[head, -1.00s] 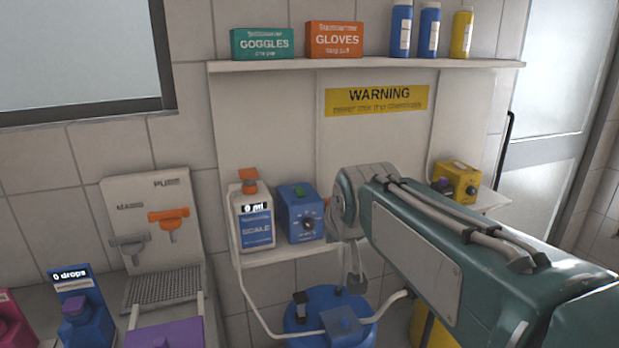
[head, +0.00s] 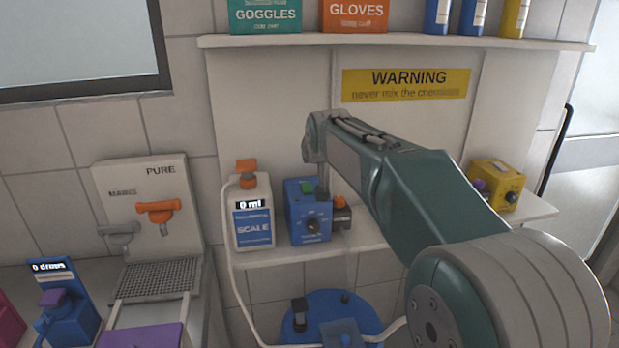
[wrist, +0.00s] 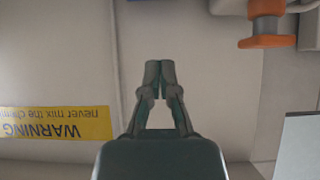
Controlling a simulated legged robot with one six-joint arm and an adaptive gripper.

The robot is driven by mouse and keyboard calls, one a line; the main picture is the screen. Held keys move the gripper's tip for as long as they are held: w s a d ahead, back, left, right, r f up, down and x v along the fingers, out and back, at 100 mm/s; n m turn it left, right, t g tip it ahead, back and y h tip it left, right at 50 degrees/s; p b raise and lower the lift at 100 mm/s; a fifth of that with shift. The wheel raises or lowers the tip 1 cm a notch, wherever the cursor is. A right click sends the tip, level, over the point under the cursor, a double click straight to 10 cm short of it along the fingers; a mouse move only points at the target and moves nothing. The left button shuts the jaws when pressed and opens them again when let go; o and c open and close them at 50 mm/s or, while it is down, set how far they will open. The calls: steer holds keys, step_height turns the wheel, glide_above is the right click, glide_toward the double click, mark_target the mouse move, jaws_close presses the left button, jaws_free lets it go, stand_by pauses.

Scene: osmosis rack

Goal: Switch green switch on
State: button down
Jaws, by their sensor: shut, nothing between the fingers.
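The green switch (head: 307,187) is a small green piece on top of the blue box (head: 309,226), which has a dark round dial and stands on the lower shelf. Whether the switch is on or off is too small to tell. My gripper (head: 322,192) points down right beside the green switch in the head view, partly hidden by my arm; contact cannot be told. In the wrist view my gripper (wrist: 160,66) has its fingertips together with nothing between them. The green switch is not visible there; only a blue edge shows at the top.
A white SCALE bottle (head: 253,222) with an orange top stands left of the blue box. A small orange-topped dark item (head: 340,208) is close on its right. A yellow box (head: 495,187) is further right. The upper shelf (head: 400,41) overhangs above.

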glide_above(306, 187)
steer(key=f, duration=0.6)
steer(key=shift+s+a, duration=0.15)
steer(key=shift+s, duration=0.1)
steer(key=shift+w+f, duration=0.2)
steer(key=shift+f, duration=1)
steer(key=shift+w+d+f, duration=0.1)
steer(key=shift+d+f, duration=0.25)
steer(key=shift+f, duration=0.4)
steer(key=shift+a, duration=0.1)
steer(key=shift+a, duration=0.1)
